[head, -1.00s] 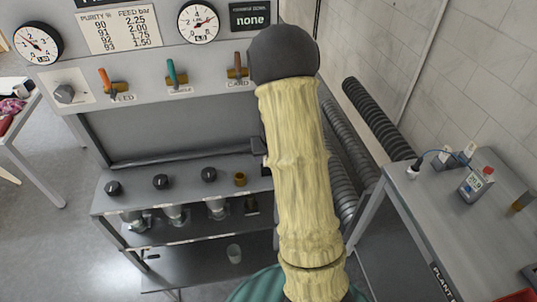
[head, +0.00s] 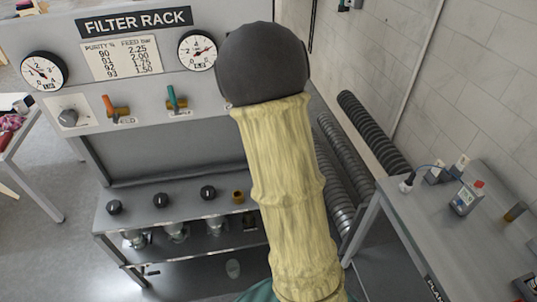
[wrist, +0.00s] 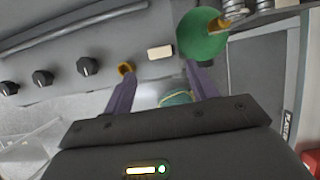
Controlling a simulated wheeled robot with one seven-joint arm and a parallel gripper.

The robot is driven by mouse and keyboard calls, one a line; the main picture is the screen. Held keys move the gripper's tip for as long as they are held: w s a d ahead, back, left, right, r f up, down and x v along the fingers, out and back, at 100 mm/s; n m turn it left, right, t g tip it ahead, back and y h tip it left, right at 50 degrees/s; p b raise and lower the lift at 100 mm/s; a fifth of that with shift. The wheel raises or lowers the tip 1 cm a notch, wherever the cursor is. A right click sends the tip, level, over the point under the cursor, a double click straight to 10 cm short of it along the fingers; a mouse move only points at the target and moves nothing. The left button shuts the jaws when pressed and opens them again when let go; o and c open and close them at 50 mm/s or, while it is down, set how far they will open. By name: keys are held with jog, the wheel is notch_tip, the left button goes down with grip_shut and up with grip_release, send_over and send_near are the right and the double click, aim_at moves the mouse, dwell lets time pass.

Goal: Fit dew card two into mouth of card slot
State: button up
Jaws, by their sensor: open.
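My gripper (wrist: 160,72) shows in the wrist view with its two purple fingers spread and nothing between their tips. A small cream rectangle (wrist: 160,52) lies flat on the grey rack shelf just beyond the fingertips. I cannot tell whether it is dew card two or a label. A brass ring fitting (wrist: 126,68) stands on the shelf near the left fingertip; it also shows in the head view (head: 238,196). I cannot tell whether it is the card slot. My arm hides the shelf's right part and my gripper in the head view.
A green round part (wrist: 202,35) with brass behind it is close to the right finger. Black knobs (head: 160,200) line the shelf left of the brass fitting. Ribbed hoses (head: 372,132) and a side table (head: 425,215) stand at the right.

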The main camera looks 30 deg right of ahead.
jog(key=shift+s+r, duration=0.15)
jog(key=shift+r, duration=0.1)
dwell(0.4)
jog(key=s+a+r+m, duration=0.1)
jog(key=s+a+m, duration=0.3)
jog(key=m, duration=0.7)
jog(key=s+a+r+m+g, duration=0.1)
jog(key=s+a+m, duration=0.4)
jog(key=m, duration=0.6)
jog(key=s+a+r+m+y, duration=0.1)
jog(key=s+a+m, duration=0.4)
jog(key=m, duration=0.5)
jog(key=shift+s+m+g, duration=0.15)
jog(key=shift+m+g, duration=0.25)
